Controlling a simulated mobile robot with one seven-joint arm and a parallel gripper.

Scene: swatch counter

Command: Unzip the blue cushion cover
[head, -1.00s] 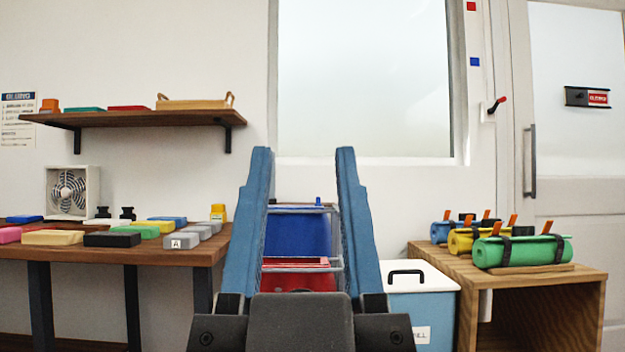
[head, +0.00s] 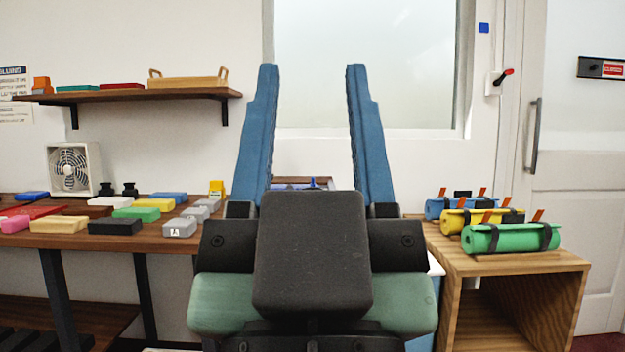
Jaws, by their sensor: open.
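My gripper (head: 313,70) stands upright in the middle of the head view. Its two blue fingers are wide apart and nothing is between their tips. I cannot make out the blue cushion cover for certain. Low between the fingers a narrow strip of a dark-topped thing shows, with a small blue upright piece (head: 313,183) on it. My own wrist hides everything below that, so I cannot tell whether a zip is there or whether it is open.
A wooden table (head: 100,254) at left holds several coloured blocks and a fan (head: 75,169). A shelf (head: 150,95) hangs above it. At right, a wooden cabinet (head: 575,263) carries rolls, with a green roll (head: 510,238) in front. A door (head: 590,230) stands beyond.

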